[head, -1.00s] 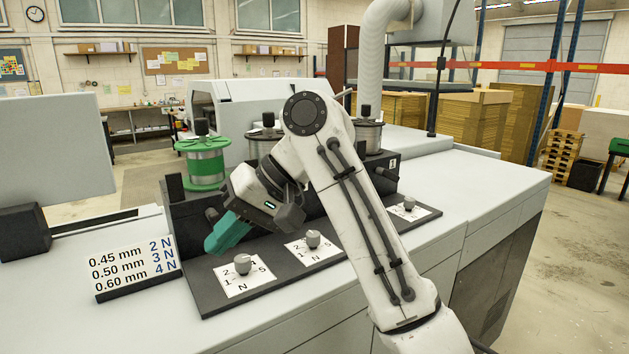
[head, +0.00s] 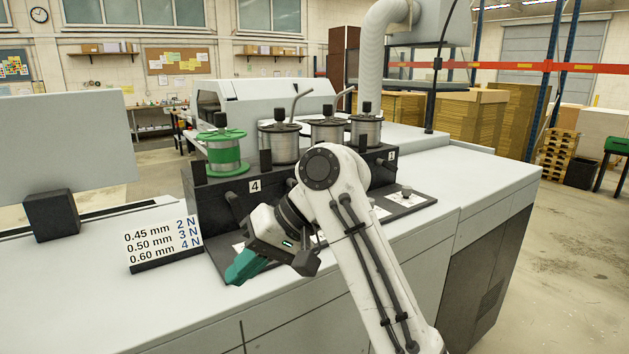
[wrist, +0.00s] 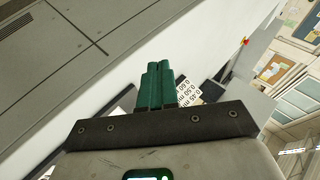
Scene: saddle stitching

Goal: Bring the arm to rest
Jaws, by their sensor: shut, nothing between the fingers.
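My gripper (head: 240,270) has teal fingers and is at the lower left end of my bent white arm, in front of the black spool stand. It is shut and empty. In the wrist view the two teal fingers (wrist: 157,88) lie side by side with nothing between them. In the head view the fingertips are over the left end of the black dial base, to the right of the sign. My arm hides much of the dial base and part of the stand front; whether the fingers touch anything cannot be told.
The sign (head: 163,242) with wire sizes stands on the grey machine top. A green spool (head: 224,152) and several grey spools (head: 278,142) sit on the black stand (head: 215,200). A dial (head: 405,194) shows at right. The front machine top (head: 150,310) is clear.

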